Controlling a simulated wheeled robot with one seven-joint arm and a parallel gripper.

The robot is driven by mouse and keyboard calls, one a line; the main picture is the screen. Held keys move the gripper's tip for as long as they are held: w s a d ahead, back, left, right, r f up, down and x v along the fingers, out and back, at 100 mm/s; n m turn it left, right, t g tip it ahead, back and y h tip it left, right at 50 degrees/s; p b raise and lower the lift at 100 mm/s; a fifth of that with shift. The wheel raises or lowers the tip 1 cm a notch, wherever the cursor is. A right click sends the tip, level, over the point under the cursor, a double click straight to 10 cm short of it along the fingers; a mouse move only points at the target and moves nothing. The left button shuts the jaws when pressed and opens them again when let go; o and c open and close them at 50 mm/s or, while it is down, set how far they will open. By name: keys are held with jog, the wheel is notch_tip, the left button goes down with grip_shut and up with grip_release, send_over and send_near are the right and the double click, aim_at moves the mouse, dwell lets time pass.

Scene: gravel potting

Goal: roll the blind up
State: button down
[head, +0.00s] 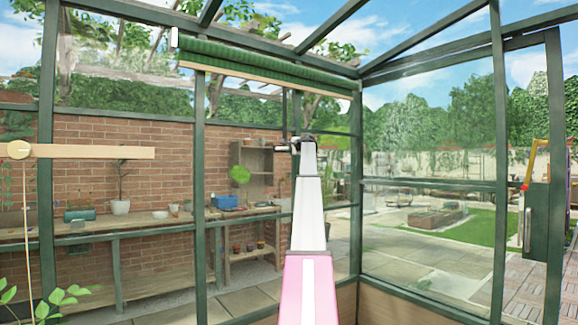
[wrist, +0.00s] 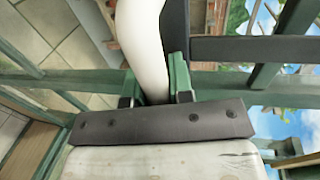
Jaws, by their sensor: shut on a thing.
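The green blind (head: 265,60) is a thick roll high up under the roof frame, with a pale wooden bar along its lower edge. A white piece shows at its left end. My gripper (head: 290,144) is at the end of my raised arm, well below the blind's right half in the picture. In the wrist view my gripper (wrist: 156,90) is shut on a smooth white, rounded, cord-like thing (wrist: 140,35), which runs up between the fingers. I cannot tell from the frames where this white thing joins the blind.
Green glasshouse posts (head: 200,180) and glass panes stand around. A wooden bar (head: 90,151) with a round disc and hanging cord is at left. Behind the glass are a bench (head: 80,232) with pots and a shelf (head: 258,165). A door (head: 535,200) is at right.

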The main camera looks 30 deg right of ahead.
jog(key=shift+r, duration=1.95)
jog(key=shift+w, duration=0.1)
jog(key=c, duration=1)
grip_release()
jog(key=shift+r, duration=0.1)
jog(key=shift+v, duration=0.8)
jog(key=v, duration=0.9)
